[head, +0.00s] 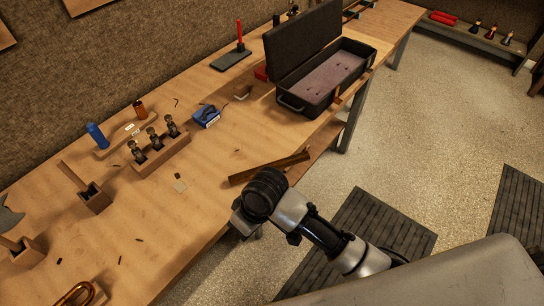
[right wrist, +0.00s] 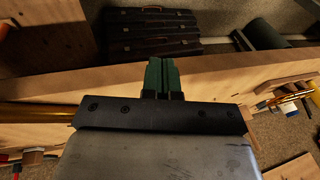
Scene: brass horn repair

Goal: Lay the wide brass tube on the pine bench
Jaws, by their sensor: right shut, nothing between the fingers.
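A long brass-brown piece (head: 270,168), which looks like the wide brass tube, lies at the front edge of the pine bench (head: 205,225). Its right end reaches to or past the edge. In the right wrist view a shiny brass tube (right wrist: 38,113) shows at the left, partly hidden behind my gripper's body. My right gripper comes in from the lower right in the head view, near the bench's front edge, its fingers hidden there. Its green fingers (right wrist: 163,76) are together and empty in the right wrist view. My left gripper is out of view.
An open black case (head: 315,75) stands at the bench's far end. A wooden block with several valves (head: 160,145) and a small blue box (head: 206,116) stand mid-bench. Dark cases (right wrist: 150,35) show beyond a wooden board in the right wrist view. Bare bench top lies left of my right gripper.

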